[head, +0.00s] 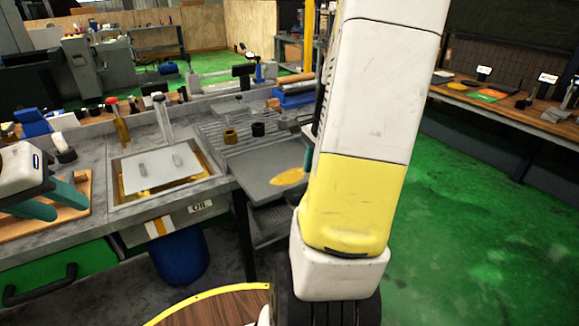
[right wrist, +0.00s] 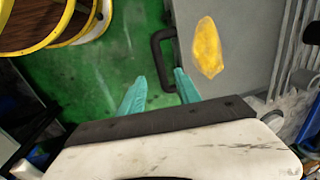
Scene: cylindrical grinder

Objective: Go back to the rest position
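My left gripper (head: 68,209) is at the left edge of the head view, over a wooden board (head: 84,187) on the grey bench. Its two teal fingers are apart, with nothing seen between them. I cannot tell whether they touch the board.
The grey bench (head: 85,148) holds a recessed tray with a white plate (head: 160,170), bottles and small parts. A grey surface (head: 262,160) bears a yellow patch. A blue drum (head: 180,258) stands below. Another workbench (head: 510,108) is at right; green floor (head: 460,220) before it is clear.

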